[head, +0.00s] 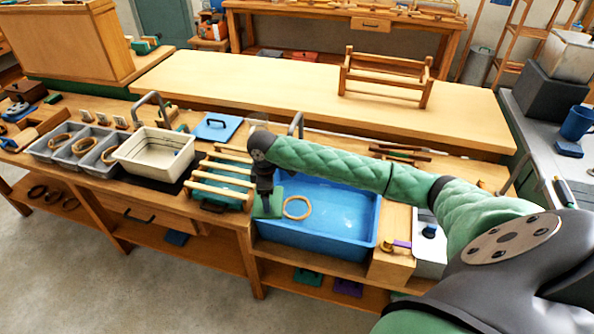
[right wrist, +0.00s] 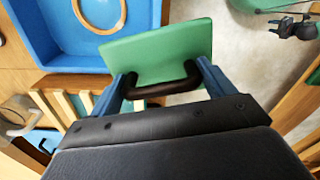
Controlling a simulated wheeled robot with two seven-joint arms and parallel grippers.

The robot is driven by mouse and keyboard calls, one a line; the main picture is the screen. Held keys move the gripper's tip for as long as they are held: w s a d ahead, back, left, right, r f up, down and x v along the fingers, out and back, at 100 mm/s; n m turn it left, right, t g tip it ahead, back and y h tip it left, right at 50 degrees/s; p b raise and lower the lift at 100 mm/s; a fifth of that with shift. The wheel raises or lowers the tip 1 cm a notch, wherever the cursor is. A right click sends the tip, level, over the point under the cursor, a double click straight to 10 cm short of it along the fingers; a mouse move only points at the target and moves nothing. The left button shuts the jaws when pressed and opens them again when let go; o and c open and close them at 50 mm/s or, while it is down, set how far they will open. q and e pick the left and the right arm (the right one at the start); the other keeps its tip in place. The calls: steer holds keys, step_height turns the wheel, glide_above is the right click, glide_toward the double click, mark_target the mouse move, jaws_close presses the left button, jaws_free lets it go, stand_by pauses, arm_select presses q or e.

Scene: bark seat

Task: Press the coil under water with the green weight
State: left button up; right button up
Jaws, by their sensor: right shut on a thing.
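A pale tan coil (head: 297,218) lies in the water of the blue basin (head: 345,245), near its left end. The coil also shows in the right wrist view (right wrist: 100,33). My right gripper (head: 264,190) is shut on the dark handle of the green weight (head: 268,206). In the right wrist view the handle is between the blue fingers of the gripper (right wrist: 165,85), with the green plate (right wrist: 160,50) beyond. The weight is held near the basin's front left corner, to the left of the coil and apart from it. My left gripper is not in view.
A slatted wooden rack (head: 222,178) stands left of the basin. Further left are a cream tub (head: 155,170) and grey bins with coils (head: 75,160). A wooden block (head: 392,265) stands right of the basin. My arm crosses above the basin's back.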

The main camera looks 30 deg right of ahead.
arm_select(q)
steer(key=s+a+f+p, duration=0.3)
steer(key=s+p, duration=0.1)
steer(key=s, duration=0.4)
arm_select(e)
steer(key=w+d+f+n, duration=0.2)
steer(key=w+d+n, duration=0.2)
steer(key=d+n, duration=0.85)
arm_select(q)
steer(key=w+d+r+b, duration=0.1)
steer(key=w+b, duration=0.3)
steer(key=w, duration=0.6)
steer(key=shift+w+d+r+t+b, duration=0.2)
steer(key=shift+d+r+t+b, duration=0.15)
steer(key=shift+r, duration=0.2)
arm_select(e)
step_height(320, 180, down, 6)
steer(key=d, duration=0.1)
steer(key=shift+m, duration=0.35)
steer(key=shift+w, duration=0.1)
